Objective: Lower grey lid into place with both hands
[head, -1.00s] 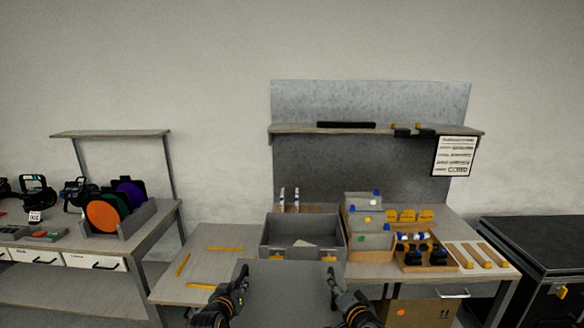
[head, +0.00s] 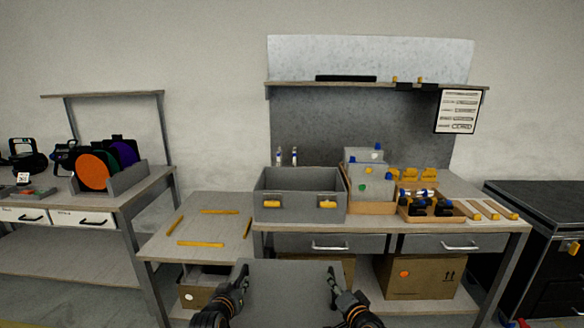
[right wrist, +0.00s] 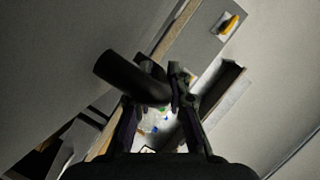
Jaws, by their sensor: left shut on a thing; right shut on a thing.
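The grey lid (head: 287,290) is a flat panel at the bottom middle of the head view, in front of the bench and apart from the crate. My left gripper (head: 241,276) is shut on its left edge and my right gripper (head: 334,276) on its right edge. The open grey crate (head: 285,204) with two yellow latches stands on the bench beyond the lid. In the right wrist view my right gripper (right wrist: 160,98) shows among dark parts; its exact contact with the lid is unclear there.
Yellow tape strips (head: 200,244) mark an otherwise clear area on the side table left of the crate. Grey bins (head: 372,190) and a wooden tray (head: 430,213) stand right of it. Cardboard boxes (head: 420,278) sit below the bench.

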